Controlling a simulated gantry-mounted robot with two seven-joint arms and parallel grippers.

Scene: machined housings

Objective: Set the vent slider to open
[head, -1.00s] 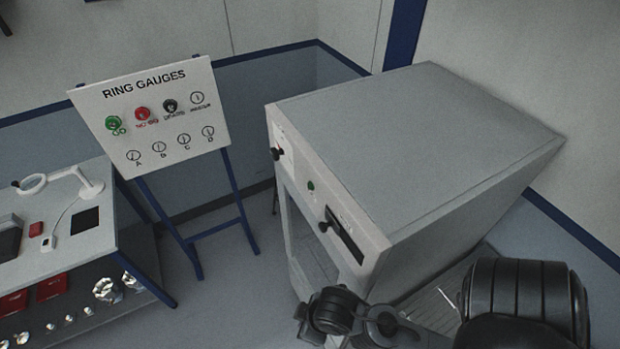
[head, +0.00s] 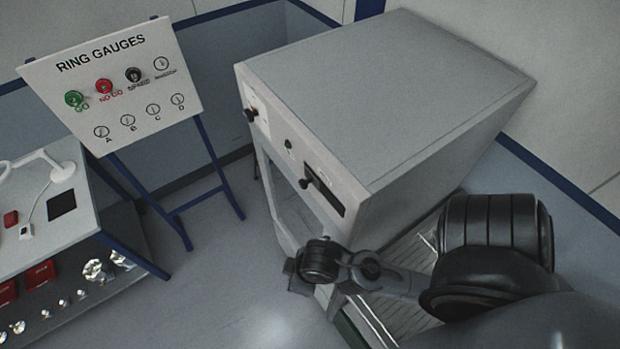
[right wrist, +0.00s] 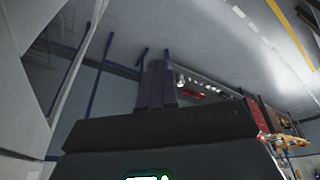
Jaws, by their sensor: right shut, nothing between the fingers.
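The vent slider (head: 327,189) is a dark slot in the upper front panel of a grey cabinet (head: 385,90). Its black knob (head: 306,183) sticks out near the slot's far, left end. The lettering by the slot is too small to read. My right arm reaches in from the lower right, and its gripper end (head: 297,273) is below the slider, apart from it, in front of the cabinet's lower part. In the right wrist view my right gripper (right wrist: 158,88) is shut with nothing between the fingers; the slider is not seen there. My left gripper is not in view.
The same panel has a green indicator (head: 289,145) and a black-and-red knob (head: 251,114). A ring gauges board (head: 120,85) on blue legs stands left. A bench (head: 75,225) with a lamp and metal parts is at far left. The floor between is clear.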

